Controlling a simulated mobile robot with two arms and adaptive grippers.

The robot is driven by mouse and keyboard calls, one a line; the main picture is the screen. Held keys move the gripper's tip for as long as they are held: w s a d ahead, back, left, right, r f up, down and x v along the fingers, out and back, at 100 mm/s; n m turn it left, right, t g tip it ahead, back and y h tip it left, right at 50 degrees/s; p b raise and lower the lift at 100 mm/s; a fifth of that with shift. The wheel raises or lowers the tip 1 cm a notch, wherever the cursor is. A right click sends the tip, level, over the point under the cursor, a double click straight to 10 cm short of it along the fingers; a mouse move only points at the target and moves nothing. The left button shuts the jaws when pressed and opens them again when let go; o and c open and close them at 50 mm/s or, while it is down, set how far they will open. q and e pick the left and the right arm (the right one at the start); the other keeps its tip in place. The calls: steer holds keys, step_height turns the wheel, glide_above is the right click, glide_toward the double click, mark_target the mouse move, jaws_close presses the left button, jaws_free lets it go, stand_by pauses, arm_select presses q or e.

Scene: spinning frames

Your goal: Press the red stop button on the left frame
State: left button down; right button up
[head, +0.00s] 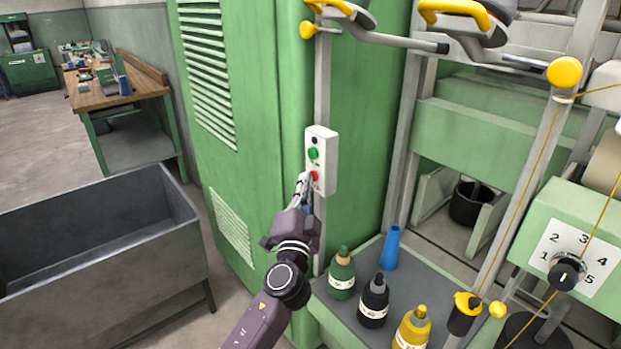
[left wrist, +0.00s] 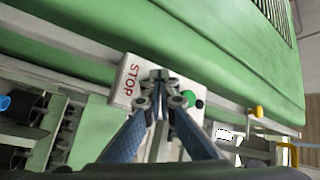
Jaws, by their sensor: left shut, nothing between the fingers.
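The white control box (head: 325,185) is fixed upright on a post at the green cabinet's edge. It has a black button (head: 314,140) on top, a green button (head: 313,153) below it and the red stop button (head: 315,175) lowest. My left gripper (head: 305,180) is shut and empty, its tips right at the red button; I cannot tell whether they press it. In the left wrist view the shut fingertips (left wrist: 158,78) cover the red button, beside the STOP lettering (left wrist: 132,81) on the box. The green button (left wrist: 197,104) shows to their right. My right gripper is not in view.
The green cabinet (head: 260,120) stands behind the box. Below is a grey tray (head: 345,314) with several bottles and a blue cone (head: 391,248). A grey metal bin (head: 100,225) stands at left. A dial panel (head: 540,235) is at right.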

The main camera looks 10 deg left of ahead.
arm_select(q)
steer(key=shift+s, duration=0.1)
steer(key=shift+s+a, duration=0.5)
steer(key=shift+s, duration=0.15)
steer(key=shift+s+a+p, duration=0.3)
steer(key=shift+s+a, duration=0.5)
steer(key=shift+s, duration=0.2)
steer(key=shift+s+a+p, duration=0.3)
steer(key=shift+s+a, duration=0.45)
steer(key=shift+s, duration=0.2)
